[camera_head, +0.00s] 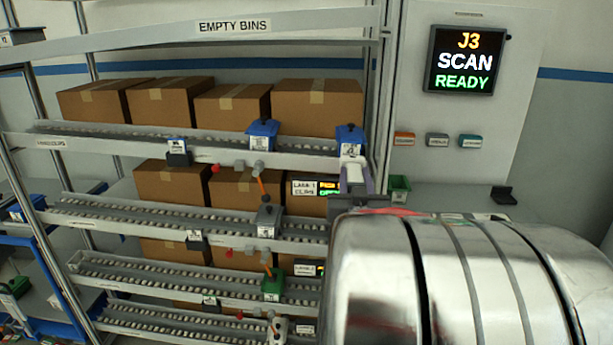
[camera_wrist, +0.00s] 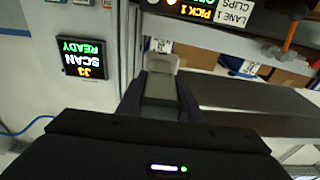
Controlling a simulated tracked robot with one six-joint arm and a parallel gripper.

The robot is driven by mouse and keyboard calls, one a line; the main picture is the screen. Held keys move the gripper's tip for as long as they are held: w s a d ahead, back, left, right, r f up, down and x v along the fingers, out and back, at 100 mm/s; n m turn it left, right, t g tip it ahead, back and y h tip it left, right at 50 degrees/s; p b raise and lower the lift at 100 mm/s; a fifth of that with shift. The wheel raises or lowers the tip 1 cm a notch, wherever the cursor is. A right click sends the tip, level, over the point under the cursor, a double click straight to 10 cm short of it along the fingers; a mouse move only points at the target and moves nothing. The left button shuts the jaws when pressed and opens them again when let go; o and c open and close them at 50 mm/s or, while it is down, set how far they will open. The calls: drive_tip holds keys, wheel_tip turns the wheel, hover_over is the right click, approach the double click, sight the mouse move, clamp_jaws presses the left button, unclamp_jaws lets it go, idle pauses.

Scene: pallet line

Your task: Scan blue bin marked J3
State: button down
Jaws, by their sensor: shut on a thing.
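My gripper (camera_head: 354,187) is in front of the rack's right end, beside my large metallic arm link. In the wrist view my gripper (camera_wrist: 160,95) is shut on a pale grey device (camera_wrist: 160,88), which looks like a hand scanner. The device also shows as a pale block (camera_head: 355,173) in the head view. A blue bin (camera_head: 349,133) with a white label stands just above and behind the gripper, on the upper lane. Another blue bin (camera_head: 262,128) stands to its left. Their labels are too small to read. A screen (camera_head: 466,61) reads "J3 SCAN READY".
Cardboard boxes (camera_head: 318,100) stand behind the roller lanes. A grey bin (camera_head: 268,215) and a green bin (camera_head: 272,284) stand on lower lanes. A green bin (camera_head: 398,188) is on the counter right of the gripper. An orange-handled rod (camera_wrist: 293,38) shows in the wrist view.

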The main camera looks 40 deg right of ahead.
sight(353, 163)
drive_tip(key=shift+d, duration=0.15)
drive_tip(key=shift+f+x, duration=0.25)
drive_tip(key=shift+x, duration=1.7)
drive_tip(key=shift+f+x, duration=0.2)
drive_tip(key=shift+x, duration=1.7)
drive_tip(key=shift+x, duration=0.8)
drive_tip(key=shift+r+v, duration=0.2)
drive_tip(key=shift+v, duration=1.8)
drive_tip(key=shift+r+v, duration=0.15)
drive_tip(key=shift+v, duration=1.85)
